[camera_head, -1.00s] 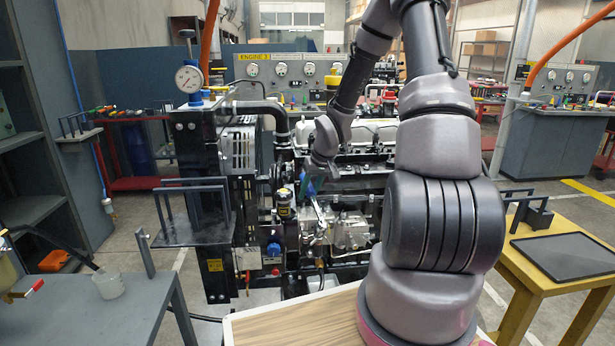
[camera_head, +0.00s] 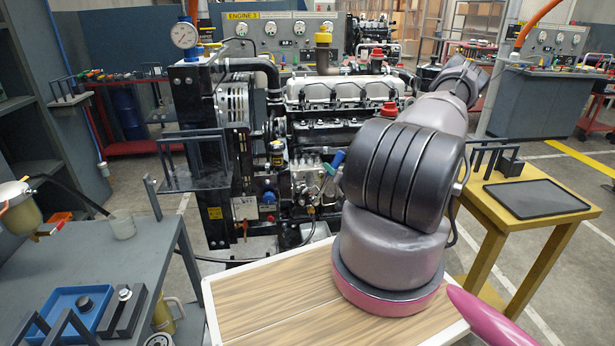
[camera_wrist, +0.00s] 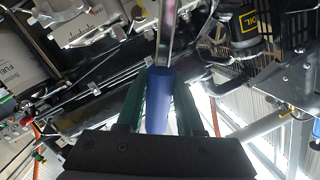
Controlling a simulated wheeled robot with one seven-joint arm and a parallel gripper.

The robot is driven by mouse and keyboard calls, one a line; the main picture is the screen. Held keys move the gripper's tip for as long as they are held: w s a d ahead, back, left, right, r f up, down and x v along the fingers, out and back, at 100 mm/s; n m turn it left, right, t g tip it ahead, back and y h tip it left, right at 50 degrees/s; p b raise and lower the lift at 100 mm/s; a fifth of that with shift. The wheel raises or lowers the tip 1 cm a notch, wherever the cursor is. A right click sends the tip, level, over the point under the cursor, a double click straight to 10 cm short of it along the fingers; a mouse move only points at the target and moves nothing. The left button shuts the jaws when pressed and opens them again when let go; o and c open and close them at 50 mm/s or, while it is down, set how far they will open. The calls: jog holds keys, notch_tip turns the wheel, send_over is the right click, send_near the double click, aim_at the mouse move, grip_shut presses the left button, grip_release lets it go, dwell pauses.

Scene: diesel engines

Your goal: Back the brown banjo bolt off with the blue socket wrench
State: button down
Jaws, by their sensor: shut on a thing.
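The blue socket wrench (camera_wrist: 157,110) is in my gripper (camera_wrist: 160,88) in the wrist view. Its blue handle sits between the two green fingers, and its metal shaft points away, out of the top of the picture. In the head view a small blue piece of the wrench (camera_head: 338,158) shows left of my arm, in front of the engine (camera_head: 310,125). My arm hides most of the gripper there. The fuel pump and its fittings (camera_head: 306,172) are on the engine's near side, left of the wrench. I cannot make out the brown banjo bolt in either view.
A grey bench (camera_head: 150,262) with a blue tray (camera_head: 62,318) and a beaker (camera_head: 122,226) stands at the left. A yellow table (camera_head: 470,205) with a black tray (camera_head: 536,198) stands at the right. A wood-topped surface (camera_head: 262,305) lies in front, largely clear.

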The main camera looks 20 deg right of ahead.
aim_at(343, 155)
jog(key=s+d+r+m+h, duration=0.2)
jog(key=s+d+r+h, duration=0.1)
jog(key=s+d+h, duration=0.1)
jog(key=shift+t, duration=0.4)
jog(key=shift+f+x, duration=0.2)
jog(key=shift+x, duration=3.65)
jog(key=shift+w, duration=0.35)
jog(key=shift+x, duration=0.75)
jog(key=shift+d, duration=0.1)
jog(key=shift+w, duration=0.15)
